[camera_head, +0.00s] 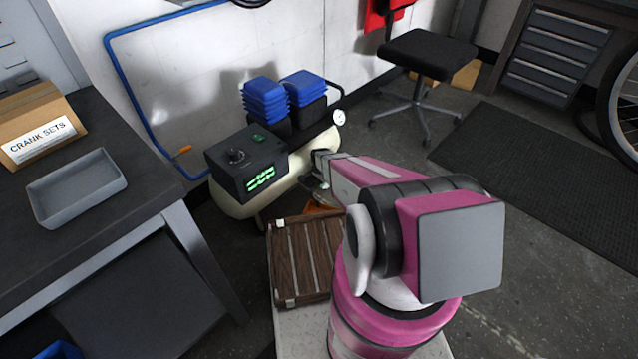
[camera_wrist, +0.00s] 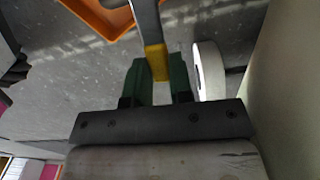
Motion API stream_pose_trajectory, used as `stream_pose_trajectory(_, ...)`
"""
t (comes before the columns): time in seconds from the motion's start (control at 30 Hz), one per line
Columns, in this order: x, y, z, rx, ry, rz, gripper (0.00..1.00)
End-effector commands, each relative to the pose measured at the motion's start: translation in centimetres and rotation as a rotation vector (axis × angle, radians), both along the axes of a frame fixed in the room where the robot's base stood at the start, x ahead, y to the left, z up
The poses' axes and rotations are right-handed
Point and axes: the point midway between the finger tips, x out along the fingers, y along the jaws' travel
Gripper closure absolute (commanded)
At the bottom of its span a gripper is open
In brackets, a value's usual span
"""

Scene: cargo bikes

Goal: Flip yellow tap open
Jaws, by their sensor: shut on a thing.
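The yellow tap (camera_wrist: 155,60) shows in the wrist view as a yellow-ended lever on a grey bar that runs up out of the frame. My gripper (camera_wrist: 158,78) has its two green fingers on either side of the yellow end and is shut on it. In the head view my arm reaches down to the near right side of a cream air compressor (camera_head: 232,205). There the fingertips and the tap are hidden or too small to tell.
In the wrist view, a white round disc (camera_wrist: 210,72) is close right of the fingers, and an orange bin (camera_wrist: 98,15) lies at top left. In the head view, a wooden crate (camera_head: 302,258) stands below my arm, and a workbench (camera_head: 100,245) is at left.

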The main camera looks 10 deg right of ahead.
Motion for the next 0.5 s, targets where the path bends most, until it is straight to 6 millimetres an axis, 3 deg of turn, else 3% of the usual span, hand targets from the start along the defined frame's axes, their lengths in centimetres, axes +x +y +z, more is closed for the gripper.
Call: stream_pose_trajectory(0.5, -1.8, -0.7, 0.1, 0.001, 0.0, -0.336, 1.0)
